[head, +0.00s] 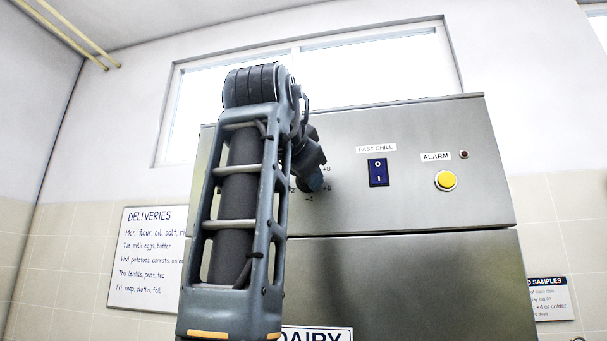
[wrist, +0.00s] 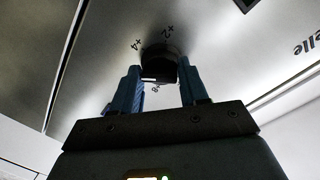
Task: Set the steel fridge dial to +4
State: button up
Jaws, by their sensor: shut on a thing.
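The steel fridge (head: 420,215) fills the middle of the head view. Its dial is hidden there behind my gripper (head: 313,183); the printed +4 (head: 309,198), +6 and +8 show around it. In the wrist view the dark round dial (wrist: 160,62) sits between the two blue fingers of my gripper (wrist: 160,82), which is shut on it. The +4 (wrist: 137,44) and +2 (wrist: 167,32) show upside down above it. A short white mark shows at the dial's lower left; I cannot tell surely whether it is the pointer or which number it faces.
Right of the dial on the same panel are a blue FAST CHILL rocker switch (head: 378,172), a yellow ALARM button (head: 445,181) and a small red lamp (head: 463,154). A DELIVERIES board (head: 145,255) hangs on the wall at left. My arm covers the panel's left part.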

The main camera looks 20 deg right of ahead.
jog(key=shift+m+t+y+b, duration=0.35)
jog(key=shift+m+y, duration=0.15)
jog(key=shift+m, duration=2.9)
jog(key=shift+r, duration=0.1)
jog(key=o, duration=1)
jog(key=shift+o, duration=0.2)
jog(key=shift+s, duration=0.1)
jog(key=b+v, duration=0.2)
jog(key=v, duration=0.5)
jog(key=shift+s+a, duration=0.2)
jog(key=shift+s, duration=0.05)
